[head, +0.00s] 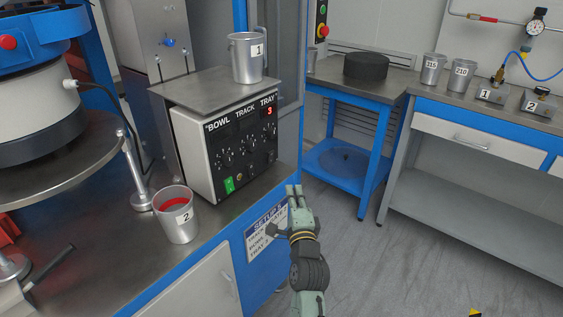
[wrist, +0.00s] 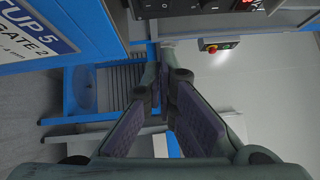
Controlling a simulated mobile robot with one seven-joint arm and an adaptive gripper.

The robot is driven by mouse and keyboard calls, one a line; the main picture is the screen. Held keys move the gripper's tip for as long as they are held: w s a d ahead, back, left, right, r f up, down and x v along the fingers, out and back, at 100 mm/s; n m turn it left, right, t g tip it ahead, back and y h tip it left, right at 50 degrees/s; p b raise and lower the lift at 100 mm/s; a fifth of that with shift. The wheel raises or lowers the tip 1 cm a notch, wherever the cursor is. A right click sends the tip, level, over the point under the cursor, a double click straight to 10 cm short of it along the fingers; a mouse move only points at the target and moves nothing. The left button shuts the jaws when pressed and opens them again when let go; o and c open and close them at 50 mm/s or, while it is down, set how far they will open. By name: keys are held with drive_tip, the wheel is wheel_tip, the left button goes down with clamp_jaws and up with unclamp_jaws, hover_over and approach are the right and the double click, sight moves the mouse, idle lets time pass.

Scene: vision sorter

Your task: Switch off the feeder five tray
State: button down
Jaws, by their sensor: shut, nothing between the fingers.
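The feeder's control box (head: 210,158) stands on the blue-edged bench, its front panel marked BOWL, TRACK and TRAY. A red 3 (head: 268,111) is lit under TRAY; the displays under BOWL and TRACK look dark. Knobs and small switches sit below, with a green switch (head: 229,184) at the lower left. A sign on the bench front (head: 262,232) begins with SETUP; it reads SETUP 5 in the wrist view (wrist: 35,35). My gripper (head: 294,189) is shut and empty, right of and below the panel, apart from it. The panel's edge (wrist: 190,8) shows at the top of the wrist view.
A cup marked 1 (head: 246,60) stands on the box's top plate. A bowl feeder (head: 40,110) is at the left.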

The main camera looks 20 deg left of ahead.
sight(271, 157)
drive_tip(key=p+x, duration=0.1)
drive_tip(key=x, duration=0.3)
drive_tip(key=a+x, duration=0.1)
drive_tip(key=x, duration=0.3)
drive_tip(key=p+x, duration=0.1)
drive_tip(key=x, duration=0.3)
drive_tip(key=shift+s+a+r+p, duration=0.25)
drive_tip(key=shift+s+a+p, duration=0.05)
drive_tip(key=shift+s, duration=0.1)
drive_tip(key=shift+w+a, duration=0.25)
drive_tip(key=shift+a, duration=0.4)
